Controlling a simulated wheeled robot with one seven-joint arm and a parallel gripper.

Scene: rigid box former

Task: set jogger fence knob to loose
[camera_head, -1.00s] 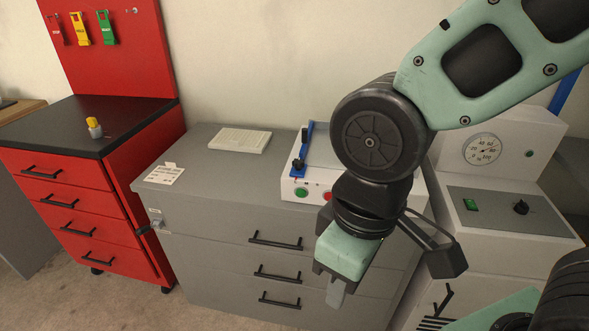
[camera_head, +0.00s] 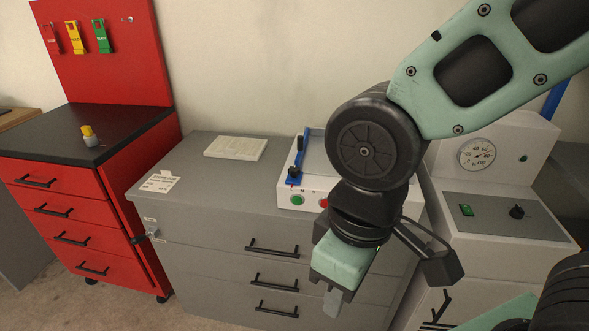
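The jogger appears to be the white box (camera_head: 288,200) with a green button and a red button on its front, on top of the grey cabinet. A blue bar (camera_head: 303,158), apparently its fence, runs along the box's left side. A small dark knob (camera_head: 294,172) shows near the bar's front end, and another dark piece sits farther up. The knob's setting is too small to read. My arm hides the right part of the box. My gripper (camera_head: 333,303) points down in front of the cabinet drawers, apart from the knob. Its finger opening is not clear.
The grey cabinet (camera_head: 190,200) has a card and a pale block on its top, with free room left of the jogger. A red drawer cabinet (camera_head: 130,180) stands at left. A white machine (camera_head: 490,190) with a gauge and dark knob stands at right.

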